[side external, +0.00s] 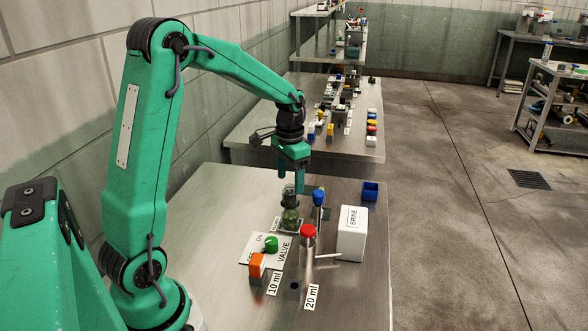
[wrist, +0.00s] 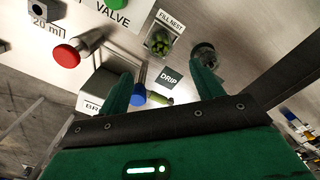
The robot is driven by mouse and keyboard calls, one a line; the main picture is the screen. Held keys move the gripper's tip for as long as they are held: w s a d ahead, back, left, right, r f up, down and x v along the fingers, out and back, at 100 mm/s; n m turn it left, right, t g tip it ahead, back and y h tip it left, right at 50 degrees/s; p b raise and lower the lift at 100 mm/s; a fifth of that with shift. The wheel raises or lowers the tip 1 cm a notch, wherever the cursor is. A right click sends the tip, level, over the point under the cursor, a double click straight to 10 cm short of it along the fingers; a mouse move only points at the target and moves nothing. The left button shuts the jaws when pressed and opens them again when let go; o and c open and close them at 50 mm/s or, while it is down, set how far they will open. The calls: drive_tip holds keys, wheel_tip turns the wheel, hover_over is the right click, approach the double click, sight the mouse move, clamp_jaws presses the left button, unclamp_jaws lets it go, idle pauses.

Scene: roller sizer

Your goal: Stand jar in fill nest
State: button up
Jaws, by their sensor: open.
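A glass jar with green contents (side external: 290,216) stands on the steel bench below my gripper. In the wrist view the green contents (wrist: 160,41) sit inside a squarish holder beside the FILL NEST label (wrist: 171,20), seen from above. I cannot tell how fully the jar is seated. My gripper (side external: 291,162) is above the jar and points down. In the wrist view its two fingers (wrist: 165,75) are spread apart with nothing held between them. A dark round glassy thing (wrist: 204,52) lies by the right fingertip, partly hidden by it.
A red-topped post (side external: 307,232), a blue knob (side external: 319,198) and a white BRINE box (side external: 352,233) stand close to the right. A VALVE panel (side external: 258,240) with a green knob and an orange block (side external: 257,263) is at the front left. A blue bin (side external: 370,190) is at the back right.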

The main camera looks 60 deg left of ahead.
drive_tip(key=s+d+r+t, duration=0.2)
drive_tip(key=s+d+r, duration=0.3)
drive_tip(key=s+d, duration=0.2)
drive_tip(key=s+d+r+t, duration=0.3)
drive_tip(key=s+d+r, duration=0.3)
drive_tip(key=s+d, duration=0.2)
drive_tip(key=shift+s+t, duration=0.3)
drive_tip(key=shift+s, duration=0.95)
drive_tip(key=shift+d, duration=0.1)
